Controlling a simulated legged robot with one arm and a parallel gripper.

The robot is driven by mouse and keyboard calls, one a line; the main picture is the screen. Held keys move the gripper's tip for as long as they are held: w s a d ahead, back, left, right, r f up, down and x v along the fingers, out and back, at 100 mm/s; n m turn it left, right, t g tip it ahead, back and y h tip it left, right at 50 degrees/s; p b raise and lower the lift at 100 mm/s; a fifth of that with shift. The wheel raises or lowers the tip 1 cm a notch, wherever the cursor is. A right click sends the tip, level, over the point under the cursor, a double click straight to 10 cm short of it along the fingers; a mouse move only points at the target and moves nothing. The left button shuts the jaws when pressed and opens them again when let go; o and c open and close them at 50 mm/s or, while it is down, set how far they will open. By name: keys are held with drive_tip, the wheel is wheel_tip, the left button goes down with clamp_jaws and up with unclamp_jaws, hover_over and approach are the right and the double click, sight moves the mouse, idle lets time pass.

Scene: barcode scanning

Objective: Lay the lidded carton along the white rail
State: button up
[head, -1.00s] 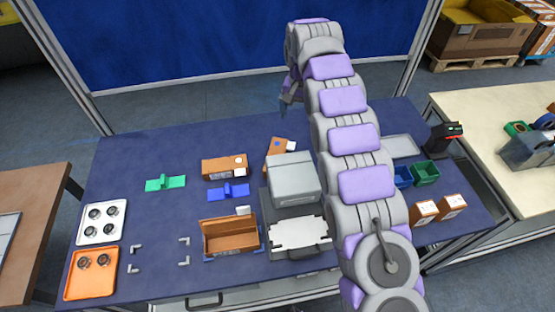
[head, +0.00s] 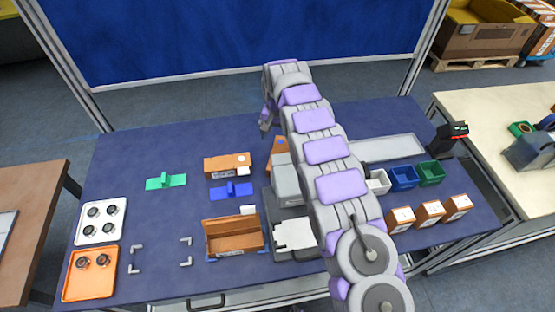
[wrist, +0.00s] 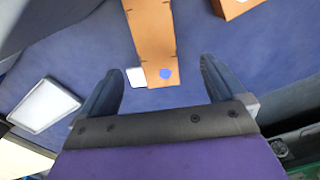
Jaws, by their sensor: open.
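My gripper (wrist: 160,88) is open and empty in the wrist view. In the head view my gripper (head: 264,128) is at the back of the blue table, left of a closed brown carton (head: 277,146) partly hidden by my arm. The wrist view shows this carton (wrist: 152,35) ahead of the fingers, with a blue dot and a white patch at its near end. Another closed brown carton (head: 222,164) lies farther left; I cannot tell which is the lidded one. A brown box (head: 232,236) with a raised flap stands in front. I cannot make out a white rail for certain.
Green (head: 166,182) and blue (head: 231,190) fixtures lie at left centre. A grey machine (head: 287,185) stands under my arm. A long pale tray (head: 390,148) and small bins (head: 430,173) are on the right. Pale corner brackets (head: 135,268) frame a clear patch at front left.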

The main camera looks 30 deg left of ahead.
sight(278, 152)
wheel_tip(278, 152, down, 3)
drive_tip(key=shift+d+r, duration=0.15)
drive_tip(key=shift+d+f, duration=0.25)
drive_tip(key=shift+d, duration=0.6)
drive_tip(key=f, duration=0.1)
drive_tip(key=a+f+b, duration=0.1)
drive_tip(key=f, duration=0.3)
drive_tip(key=shift+w+a, duration=0.1)
drive_tip(key=shift+a, duration=0.25)
drive_tip(key=shift+a+f, duration=0.25)
drive_tip(key=shift+f, duration=0.05)
drive_tip(key=shift+d+r, duration=0.25)
drive_tip(key=shift+d, duration=0.25)
drive_tip(key=shift+c, duration=0.5)
drive_tip(key=shift+d+r, duration=0.1)
drive_tip(key=shift+d, duration=0.25)
drive_tip(key=c, duration=0.3)
drive_tip(key=shift+a+f, duration=0.2)
drive_tip(key=shift+a, duration=0.4)
drive_tip(key=c, duration=0.6)
drive_tip(key=shift+d, duration=0.1)
drive_tip(key=shift+c, duration=1.2)
drive_tip(key=shift+d, duration=0.1)
